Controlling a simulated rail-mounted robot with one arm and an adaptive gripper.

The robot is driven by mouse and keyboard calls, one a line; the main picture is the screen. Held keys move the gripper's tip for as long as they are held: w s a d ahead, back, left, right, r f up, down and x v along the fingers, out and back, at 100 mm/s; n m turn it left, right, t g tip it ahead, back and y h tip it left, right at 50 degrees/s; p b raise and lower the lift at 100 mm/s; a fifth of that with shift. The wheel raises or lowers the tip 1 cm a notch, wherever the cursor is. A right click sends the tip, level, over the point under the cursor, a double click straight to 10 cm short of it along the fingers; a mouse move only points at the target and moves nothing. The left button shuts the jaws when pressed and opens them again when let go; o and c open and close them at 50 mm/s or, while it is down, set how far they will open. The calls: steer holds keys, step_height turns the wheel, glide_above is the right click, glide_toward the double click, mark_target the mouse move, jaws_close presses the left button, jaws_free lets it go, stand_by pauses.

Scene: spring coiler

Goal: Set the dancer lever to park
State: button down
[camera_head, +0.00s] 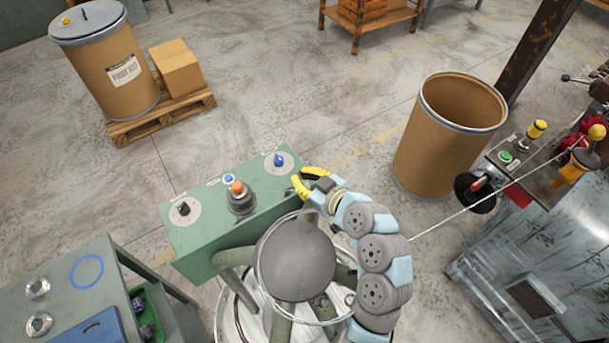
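No lever is labelled as the dancer lever. A lever with a yellow ball knob (597,131) stands on the machine at the right edge, and a thin pale wire runs toward it; I cannot tell if it is the one named. A green control box (222,232) in the middle carries a blue selector knob (279,160), an orange button (237,188) and a black selector knob (183,208). My gripper (299,175) is at the box's right end, just right of the blue knob. Its yellow fingers look apart, with nothing visible held. Contact with the box is unclear.
A large open brown drum (440,150) stands right of my gripper. A lidded drum (115,70) and carton (176,68) stand on a pallet at upper left. A green table (60,280) is at lower left. The floor (290,85) behind the box is clear.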

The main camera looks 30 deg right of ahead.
steer(key=shift+s, duration=0.15)
steer(key=v, duration=1.1)
steer(key=shift+s+r, duration=0.2)
steer(key=shift+s, duration=0.15)
steer(key=shift+w+d, duration=0.1)
stand_by(0.3)
